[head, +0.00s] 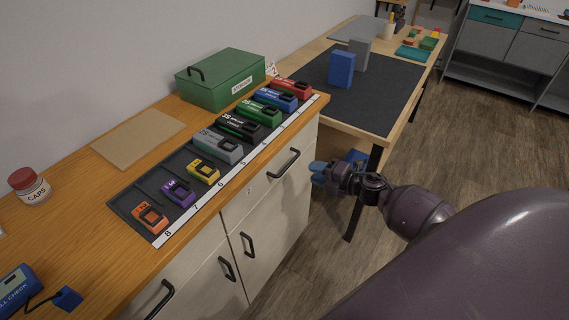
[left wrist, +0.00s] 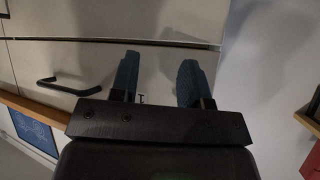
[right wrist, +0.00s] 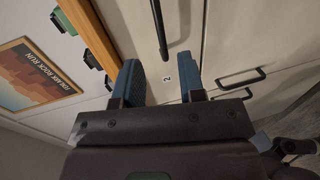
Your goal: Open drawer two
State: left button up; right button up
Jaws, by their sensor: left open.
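Drawer two is the pale drawer front (right wrist: 190,50) with a small "2" label (right wrist: 167,80) in the right wrist view. Its dark bar handle (right wrist: 159,25) is ahead of the fingers; the handle also shows in the head view (head: 283,164). The drawer looks shut. My right gripper (head: 318,173) is open and empty, to the right of that handle and apart from it; its fingers show in the right wrist view (right wrist: 160,80). My left gripper (left wrist: 156,78) is open and empty, facing a pale front with a dark handle (left wrist: 68,86); the head view does not show it.
Below are cupboard doors with handles (head: 248,244). On the wooden counter (head: 75,180) lie a dark tray with several coloured packs (head: 217,146), a green box (head: 220,80) and a caps jar (head: 30,186). A side table (head: 350,118) stands behind; floor to the right is clear.

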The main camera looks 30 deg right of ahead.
aim_at(289, 163)
jog(key=b+x, duration=0.1)
jog(key=x, duration=0.8)
jog(key=shift+w+a, duration=0.15)
jog(key=shift+w, duration=0.25)
grip_shut()
